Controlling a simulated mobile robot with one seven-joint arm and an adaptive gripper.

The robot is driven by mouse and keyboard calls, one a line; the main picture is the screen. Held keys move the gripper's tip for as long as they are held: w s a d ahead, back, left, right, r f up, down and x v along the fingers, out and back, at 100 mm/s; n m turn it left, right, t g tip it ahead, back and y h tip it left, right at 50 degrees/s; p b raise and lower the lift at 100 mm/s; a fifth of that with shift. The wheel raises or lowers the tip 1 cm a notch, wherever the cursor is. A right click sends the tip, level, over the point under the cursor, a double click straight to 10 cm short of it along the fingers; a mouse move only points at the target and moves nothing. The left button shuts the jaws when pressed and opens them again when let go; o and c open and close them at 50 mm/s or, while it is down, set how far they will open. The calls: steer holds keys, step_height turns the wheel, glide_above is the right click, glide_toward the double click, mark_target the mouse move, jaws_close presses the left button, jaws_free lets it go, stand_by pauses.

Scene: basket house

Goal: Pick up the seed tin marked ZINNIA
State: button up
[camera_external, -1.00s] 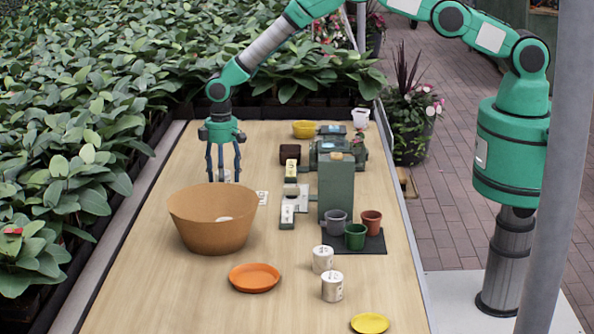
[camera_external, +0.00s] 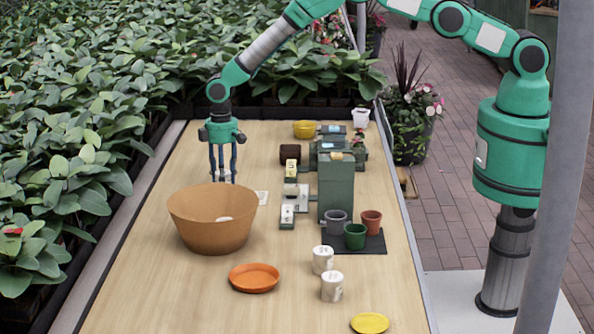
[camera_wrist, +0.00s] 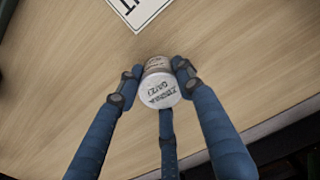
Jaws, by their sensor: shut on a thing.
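My gripper (camera_external: 222,177) points down behind the big brown bowl in the outside view. In the wrist view its three dark blue fingers (camera_wrist: 158,76) are closed around a small round tin (camera_wrist: 159,91). The tin has a pale lid with dark lettering, too small and turned to read for sure.
The brown bowl (camera_external: 210,232) has a white thing (camera_external: 224,219) inside. An orange plate (camera_external: 254,278) and yellow plate (camera_external: 370,323) lie in front.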

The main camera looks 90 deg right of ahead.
steer(key=shift+r, duration=0.15)
steer(key=shift+r, duration=0.8)
steer(key=shift+s+r, duration=0.15)
steer(key=shift+r, duration=0.8)
steer(key=s, duration=0.5)
steer(key=s+r, duration=0.1)
steer(key=s, duration=0.9)
steer(key=shift+s+a+r+p, duration=0.1)
steer(key=shift+s+r+p, duration=0.05)
steer(key=shift+s+p, duration=0.25)
